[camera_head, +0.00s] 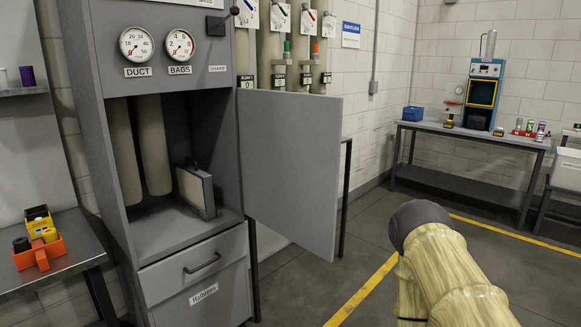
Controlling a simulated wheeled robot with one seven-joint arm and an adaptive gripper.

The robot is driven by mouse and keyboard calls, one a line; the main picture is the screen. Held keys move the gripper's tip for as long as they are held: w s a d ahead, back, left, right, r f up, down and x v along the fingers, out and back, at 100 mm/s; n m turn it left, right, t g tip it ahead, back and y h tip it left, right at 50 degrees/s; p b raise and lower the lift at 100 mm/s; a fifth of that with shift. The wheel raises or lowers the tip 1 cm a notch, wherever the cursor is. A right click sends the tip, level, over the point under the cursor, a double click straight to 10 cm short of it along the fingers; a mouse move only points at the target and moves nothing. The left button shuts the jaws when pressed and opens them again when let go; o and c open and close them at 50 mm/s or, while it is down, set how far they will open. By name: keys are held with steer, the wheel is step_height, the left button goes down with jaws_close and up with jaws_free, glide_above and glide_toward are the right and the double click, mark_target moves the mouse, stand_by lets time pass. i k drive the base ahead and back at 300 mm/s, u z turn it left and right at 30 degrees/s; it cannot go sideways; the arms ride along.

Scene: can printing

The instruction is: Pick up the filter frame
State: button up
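The filter frame (195,190) stands on edge inside the open grey cabinet (185,231), at the right of its floor. It looks like a flat grey-edged panel with a pale face and a handle-like bracket on top, and leans slightly. The cabinet door (291,165) is swung open to the right. My arm shows at the lower right as a pale yellow sleeved link with a dark rounded joint, well apart from the frame. My gripper is not in view.
Two tall beige filter bags hang in the cabinet, left of the frame. The open door stands between the cabinet and my arm. A side table (88,252) with an orange caddy (40,252) is at left. A workbench (470,134) stands at the back right. The middle floor is clear.

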mark_target(195, 184)
steer(key=z, duration=1.35)
steer(key=i, duration=3.55)
steer(key=u, duration=3.4)
steer(key=k, duration=0.85)
